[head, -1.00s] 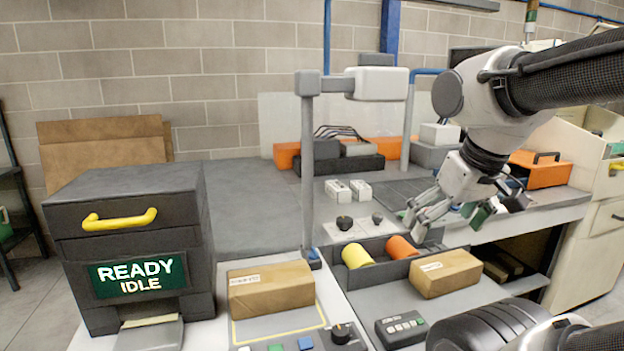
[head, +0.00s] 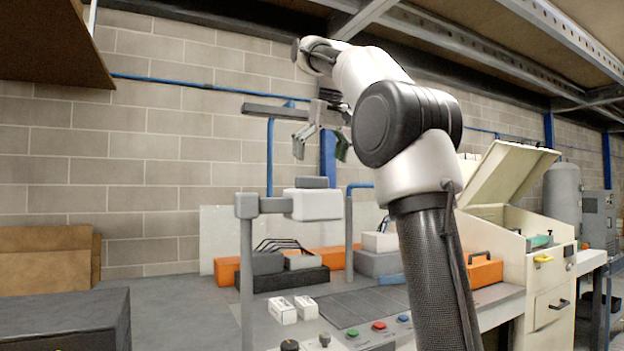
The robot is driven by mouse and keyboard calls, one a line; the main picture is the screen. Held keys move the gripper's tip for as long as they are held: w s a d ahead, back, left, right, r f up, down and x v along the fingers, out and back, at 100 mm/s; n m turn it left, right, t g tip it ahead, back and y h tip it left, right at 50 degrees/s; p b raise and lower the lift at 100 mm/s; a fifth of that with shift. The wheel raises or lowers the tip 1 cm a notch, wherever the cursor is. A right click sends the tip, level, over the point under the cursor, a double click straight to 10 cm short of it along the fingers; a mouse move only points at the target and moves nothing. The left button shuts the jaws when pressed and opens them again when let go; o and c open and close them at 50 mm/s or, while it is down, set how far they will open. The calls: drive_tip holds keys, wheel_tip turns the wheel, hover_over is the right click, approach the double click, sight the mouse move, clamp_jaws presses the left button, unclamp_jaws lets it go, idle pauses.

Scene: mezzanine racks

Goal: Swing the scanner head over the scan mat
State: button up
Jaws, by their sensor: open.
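The scanner head (head: 318,205), a pale grey-white box with a grey block on top, hangs from a short horizontal arm on a grey post (head: 246,275). It reaches out to the right of the post. My gripper (head: 320,152) is open and empty, raised in front of the wall and above the scanner head in the picture, apart from it. No mat with a yellow outline is in this view; a dark, lined flat panel (head: 362,308) lies on the bench to the right of the post. I cannot tell whether this panel is the scan mat.
Two small white boxes (head: 283,310) stand on the bench near dark knobs (head: 325,339). A black tray (head: 285,278) and orange cases (head: 486,269) are behind and to the right. A dark cabinet (head: 66,318) is at lower left. A shelf beam (head: 480,38) runs overhead.

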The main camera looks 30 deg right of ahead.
sight(312, 177)
drive_tip(key=w+f, duration=0.1)
drive_tip(key=w, duration=0.1)
drive_tip(key=w+f, duration=0.1)
drive_tip(key=f, duration=0.1)
drive_tip(key=w+f, duration=0.2)
drive_tip(key=shift+w+d+f, duration=0.2)
drive_tip(key=shift+w+d, duration=0.05)
drive_tip(key=shift+w, duration=0.05)
drive_tip(key=c, duration=1.2)
drive_tip(key=shift+s, duration=0.1)
